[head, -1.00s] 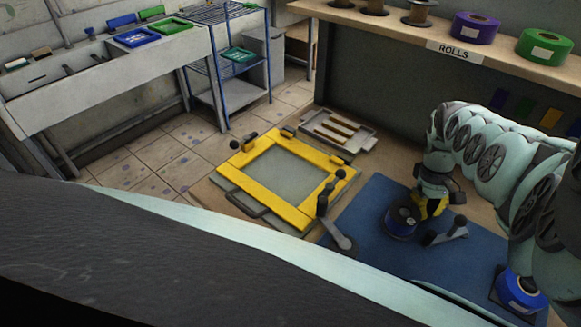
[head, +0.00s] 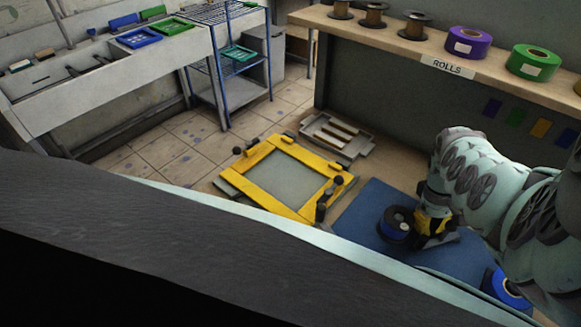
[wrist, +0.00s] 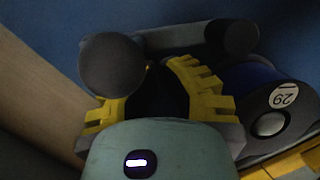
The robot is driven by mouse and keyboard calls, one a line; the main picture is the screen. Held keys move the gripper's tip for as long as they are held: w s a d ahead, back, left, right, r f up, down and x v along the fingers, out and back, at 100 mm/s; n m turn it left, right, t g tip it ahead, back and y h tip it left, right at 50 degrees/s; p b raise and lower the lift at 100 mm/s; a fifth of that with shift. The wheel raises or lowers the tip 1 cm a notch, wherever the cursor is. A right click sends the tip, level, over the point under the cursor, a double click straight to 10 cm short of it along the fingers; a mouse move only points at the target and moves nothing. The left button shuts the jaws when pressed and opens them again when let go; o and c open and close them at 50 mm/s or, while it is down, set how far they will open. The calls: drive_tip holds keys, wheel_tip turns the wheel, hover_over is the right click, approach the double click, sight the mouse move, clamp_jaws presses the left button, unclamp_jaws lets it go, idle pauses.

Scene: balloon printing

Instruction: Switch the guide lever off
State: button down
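A grey lever with dark round knobs stands on the blue mat beside the blue roll; part of its grey body (head: 447,238) shows by my gripper in the head view. In the wrist view a large dark knob (wrist: 112,66) is at the left fingertip, and a grey bar (wrist: 180,37) runs to another dark knob (wrist: 238,38). My gripper (head: 433,226) is down at this lever. Its yellow fingers (wrist: 150,95) are apart, with a dark gap between them; whether they touch the knob is unclear. No label shows which lever is the guide lever.
The blue roll (head: 396,224) is close left of my gripper. A second lever (head: 321,211) stands by the yellow frame (head: 253,178). A grey tray (head: 337,137) lies behind it. The blue mat (head: 366,207) has bare room at its back left.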

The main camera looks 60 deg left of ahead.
drive_tip(key=shift+s+d, duration=0.1)
drive_tip(key=shift+s+d+r+n+t+p, duration=0.15)
drive_tip(key=shift+s+d+n+t+p, duration=0.2)
drive_tip(key=shift+n+p, duration=0.65)
drive_tip(key=shift+s+d+n+t+p, duration=0.15)
drive_tip(key=shift+s+d+n+p, duration=0.15)
drive_tip(key=shift+n, duration=0.4)
drive_tip(key=shift+s+d+n+t+p, duration=0.15)
drive_tip(key=shift+d+n, duration=0.2)
drive_tip(key=shift+n, duration=0.35)
drive_tip(key=shift+a+r, duration=0.2)
drive_tip(key=shift+r, duration=0.2)
drive_tip(key=v, duration=1.1)
drive_tip(key=shift+f, duration=0.1)
